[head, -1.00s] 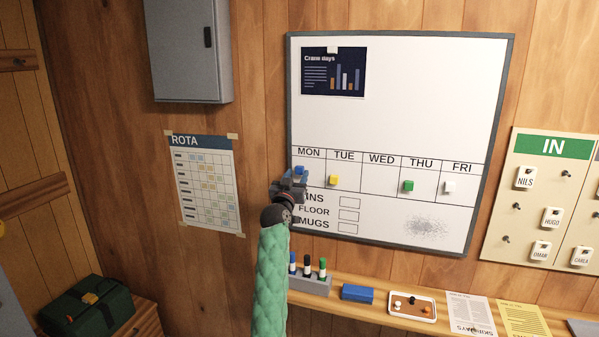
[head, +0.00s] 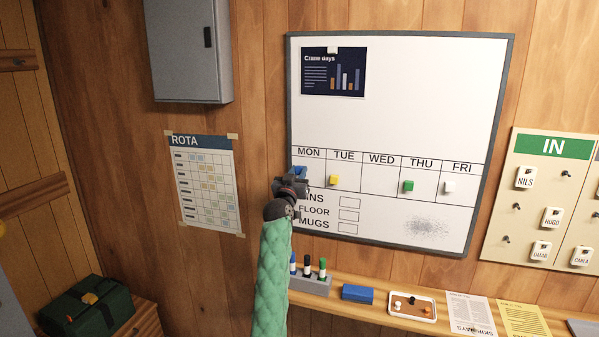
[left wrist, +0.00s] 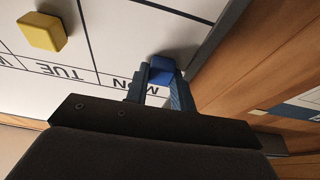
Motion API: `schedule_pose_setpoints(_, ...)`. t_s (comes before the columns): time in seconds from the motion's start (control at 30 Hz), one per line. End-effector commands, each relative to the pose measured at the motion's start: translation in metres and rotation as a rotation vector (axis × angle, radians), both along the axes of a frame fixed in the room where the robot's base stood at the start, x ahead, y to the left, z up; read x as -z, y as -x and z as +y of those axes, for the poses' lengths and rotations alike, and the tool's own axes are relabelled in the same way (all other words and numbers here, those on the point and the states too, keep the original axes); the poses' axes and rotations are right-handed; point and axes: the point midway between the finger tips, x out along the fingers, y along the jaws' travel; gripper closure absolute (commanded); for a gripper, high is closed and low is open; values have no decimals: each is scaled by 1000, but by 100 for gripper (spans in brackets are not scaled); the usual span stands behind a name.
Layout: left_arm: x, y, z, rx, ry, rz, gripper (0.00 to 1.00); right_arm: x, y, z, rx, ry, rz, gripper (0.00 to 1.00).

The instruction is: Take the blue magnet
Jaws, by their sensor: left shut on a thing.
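The blue magnet (left wrist: 162,70) shows in the left wrist view between the fingers of my left gripper (left wrist: 160,88), near the MON heading of the whiteboard. My left gripper is shut on it. In the head view my left gripper (head: 295,178) is at the MON column, and the blue magnet (head: 300,170) is mostly hidden behind it. I cannot tell whether the magnet still touches the board. The whiteboard (head: 420,100) hangs on the wood wall. My right gripper is not in view.
A yellow magnet (head: 334,180) is close by under TUE. A green magnet (head: 408,187) is under THU and a white one (head: 449,187) under FRI. Below the board, a shelf (head: 460,317) holds a marker holder (head: 312,284), a blue eraser (head: 357,293) and a small tray (head: 427,317).

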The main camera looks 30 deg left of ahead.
Motion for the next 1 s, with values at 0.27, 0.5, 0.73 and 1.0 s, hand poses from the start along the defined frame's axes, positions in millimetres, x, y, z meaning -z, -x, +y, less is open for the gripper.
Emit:
schedule_pose_setpoints(0.27,0,0,0,0,0,0,100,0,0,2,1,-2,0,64)
schedule_pose_setpoints(0.5,0,4,-1,0,0,0,100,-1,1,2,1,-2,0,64)
schedule_pose_setpoints(0.73,0,11,-3,0,-1,0,100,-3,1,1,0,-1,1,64)
schedule_pose_setpoints(1.0,0,20,-5,0,-1,0,100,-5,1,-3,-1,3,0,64)
